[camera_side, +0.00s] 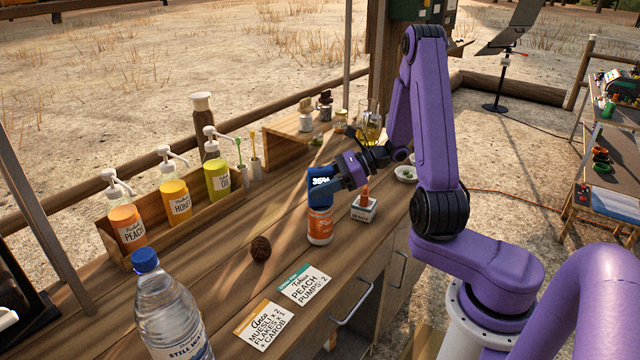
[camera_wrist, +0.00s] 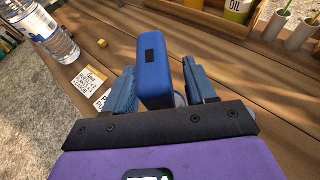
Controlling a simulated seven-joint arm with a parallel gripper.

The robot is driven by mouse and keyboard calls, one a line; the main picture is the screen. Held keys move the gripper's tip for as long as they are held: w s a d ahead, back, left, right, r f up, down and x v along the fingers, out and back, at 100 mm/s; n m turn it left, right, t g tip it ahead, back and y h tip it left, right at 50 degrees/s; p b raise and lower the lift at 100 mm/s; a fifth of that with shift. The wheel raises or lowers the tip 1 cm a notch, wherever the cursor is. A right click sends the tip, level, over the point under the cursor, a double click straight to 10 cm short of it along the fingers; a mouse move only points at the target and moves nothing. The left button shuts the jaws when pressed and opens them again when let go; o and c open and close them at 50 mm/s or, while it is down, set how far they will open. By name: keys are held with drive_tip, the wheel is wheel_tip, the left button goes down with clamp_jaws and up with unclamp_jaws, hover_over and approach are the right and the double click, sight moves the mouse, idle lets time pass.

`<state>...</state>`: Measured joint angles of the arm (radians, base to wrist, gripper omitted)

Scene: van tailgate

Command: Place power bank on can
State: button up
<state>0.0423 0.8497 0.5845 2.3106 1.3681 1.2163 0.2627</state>
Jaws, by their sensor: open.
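The blue power bank (camera_side: 319,180) shows a 35% display and stands upright on top of the orange can (camera_side: 320,226), appearing to touch it. My gripper (camera_side: 328,186) is at the power bank's height, with its fingers around it. In the wrist view, my gripper (camera_wrist: 159,84) is open, and the power bank (camera_wrist: 154,66) stands between the two fingers with a gap visible on the right side. The can is mostly hidden behind the power bank and gripper there.
A small box with an orange-brown object (camera_side: 364,207) stands right of the can. A pine cone (camera_side: 261,248), order cards (camera_side: 305,285) and a water bottle (camera_side: 172,310) are nearer the front. A rack (camera_side: 190,228) holds pump bottles at left.

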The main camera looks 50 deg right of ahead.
drive_tip(key=shift+d+r, duration=0.1)
drive_tip(key=shift+r, duration=0.15)
drive_tip(key=v, duration=1.1)
drive_tip(key=shift+s+d, duration=0.2)
drive_tip(key=shift+s, duration=0.1)
drive_tip(key=shift+a+r, duration=0.1)
drive_tip(key=shift+r, duration=0.05)
drive_tip(key=s+a+n+g, duration=0.3)
drive_tip(key=a+n+g, duration=0.7)
drive_tip(key=a+n, duration=0.2)
drive_tip(key=s+a+n+h, duration=0.4)
drive_tip(key=s+n, duration=0.4)
drive_tip(key=n, duration=0.5)
drive_tip(key=s+a+n+h, duration=0.5)
drive_tip(key=s+n, duration=0.3)
drive_tip(key=n, duration=0.6)
drive_tip(key=shift+a+r+n+t, duration=0.25)
drive_tip(key=shift+a+n+t, duration=0.05)
drive_tip(key=shift+a, duration=0.15)
